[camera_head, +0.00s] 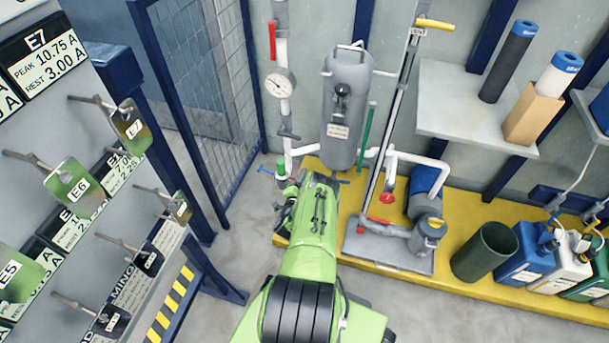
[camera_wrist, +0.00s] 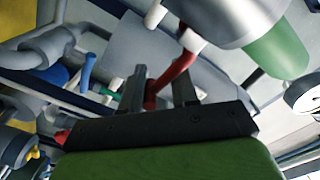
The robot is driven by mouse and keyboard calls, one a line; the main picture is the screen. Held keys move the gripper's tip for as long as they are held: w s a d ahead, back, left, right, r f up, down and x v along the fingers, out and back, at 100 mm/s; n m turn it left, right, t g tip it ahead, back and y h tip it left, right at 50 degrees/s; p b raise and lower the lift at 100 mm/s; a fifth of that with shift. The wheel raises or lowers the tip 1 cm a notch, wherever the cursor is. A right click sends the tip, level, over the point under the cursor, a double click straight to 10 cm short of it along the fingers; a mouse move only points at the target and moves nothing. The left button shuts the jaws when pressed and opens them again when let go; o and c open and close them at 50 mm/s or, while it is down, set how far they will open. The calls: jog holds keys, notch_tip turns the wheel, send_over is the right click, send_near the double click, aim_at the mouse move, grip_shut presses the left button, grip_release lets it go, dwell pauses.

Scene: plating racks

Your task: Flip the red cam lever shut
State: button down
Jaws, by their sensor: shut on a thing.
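The red cam lever (camera_wrist: 180,70) shows in the wrist view as a slanted red bar, running from a white pipe collar (camera_wrist: 190,40) down to my gripper. My gripper (camera_wrist: 158,90) has its two dark fingers on either side of the lever's lower end and is shut on it. In the head view my arm reaches to the foot of the grey filter vessel (camera_head: 346,105). There the arm hides the held lever and most of my fingers.
A pressure gauge (camera_head: 279,84) stands on a white pipe left of the vessel, with another red handle (camera_head: 272,40) above it. A pump (camera_head: 428,235) and a dark green bin (camera_head: 485,251) stand right on the yellow platform (camera_head: 510,298). A mesh panel (camera_head: 205,75) is left.

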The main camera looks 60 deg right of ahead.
notch_tip(320, 180, down, 6)
jog(key=w+m, duration=0.3)
jog(key=m, duration=1.1)
jog(key=shift+a, duration=0.3)
jog(key=c, duration=0.9)
grip_release()
jog(key=shift+s, duration=0.1)
